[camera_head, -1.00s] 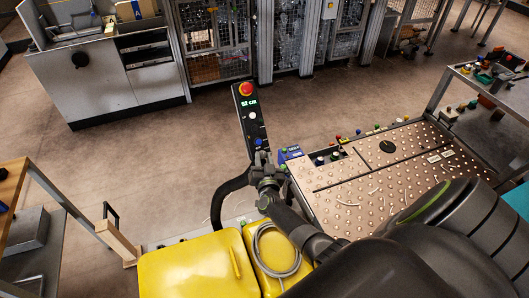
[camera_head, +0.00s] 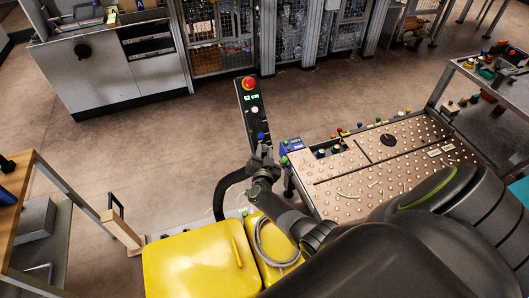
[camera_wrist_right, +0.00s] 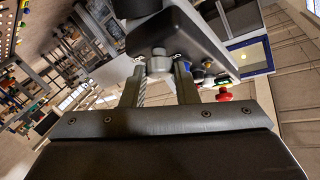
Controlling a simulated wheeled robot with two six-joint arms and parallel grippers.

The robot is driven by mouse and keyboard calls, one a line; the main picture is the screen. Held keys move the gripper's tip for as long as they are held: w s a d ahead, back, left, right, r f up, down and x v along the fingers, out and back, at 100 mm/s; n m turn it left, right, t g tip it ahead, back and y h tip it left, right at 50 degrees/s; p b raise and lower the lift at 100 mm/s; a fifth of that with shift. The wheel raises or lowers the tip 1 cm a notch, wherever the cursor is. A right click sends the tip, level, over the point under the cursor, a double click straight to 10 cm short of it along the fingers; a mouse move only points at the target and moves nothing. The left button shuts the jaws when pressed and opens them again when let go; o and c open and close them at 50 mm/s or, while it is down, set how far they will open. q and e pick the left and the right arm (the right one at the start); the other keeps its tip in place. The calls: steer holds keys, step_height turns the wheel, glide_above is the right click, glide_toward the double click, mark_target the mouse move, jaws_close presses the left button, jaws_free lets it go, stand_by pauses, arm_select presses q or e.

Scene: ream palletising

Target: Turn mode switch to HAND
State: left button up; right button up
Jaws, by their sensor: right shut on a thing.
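The control panel (camera_head: 251,106) is a slim dark post head with a red stop button, a lit green "52 cm" display and a white button. A small blue part (camera_head: 261,136) sits at its lower end, right by my right gripper (camera_head: 262,149). In the right wrist view, my right gripper (camera_wrist_right: 160,85) is shut on a grey round knob (camera_wrist_right: 159,63) under the dark housing, which I take as the mode switch. The red button (camera_wrist_right: 224,95) shows beside it. The switch's marks and pointer cannot be read. My left gripper is not in view.
A yellow case (camera_head: 195,264) with a coiled grey cable (camera_head: 276,243) beside it stands in front. A studded metal table (camera_head: 365,185) lies to the right, a wooden-topped bench (camera_head: 18,185) at the left. Open floor lies behind the panel.

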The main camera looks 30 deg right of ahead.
steer(key=o, duration=1)
steer(key=v, duration=1.7)
steer(key=shift+s+p, duration=0.2)
steer(key=shift+p, duration=0.15)
steer(key=shift+a, duration=0.15)
